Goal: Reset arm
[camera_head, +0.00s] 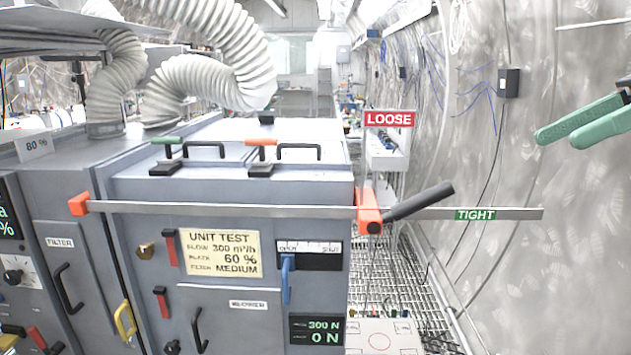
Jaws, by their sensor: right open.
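My right gripper (558,138) shows at the upper right edge, with two green fingers pointing left. Its fingers are apart and nothing is between them. It hangs in free air in front of the pale wall, to the right of the clamp bar (270,209) and touching nothing. The rest of my right arm is out of the picture. My left gripper and arm are not in view.
A grey unit (150,190) with doors and handles fills the left and middle. The bar's orange clamp (369,212) has a dark lever (418,202) tilted up right, between LOOSE (390,119) and TIGHT (475,214) signs. A grated walkway (400,280) runs along the wall.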

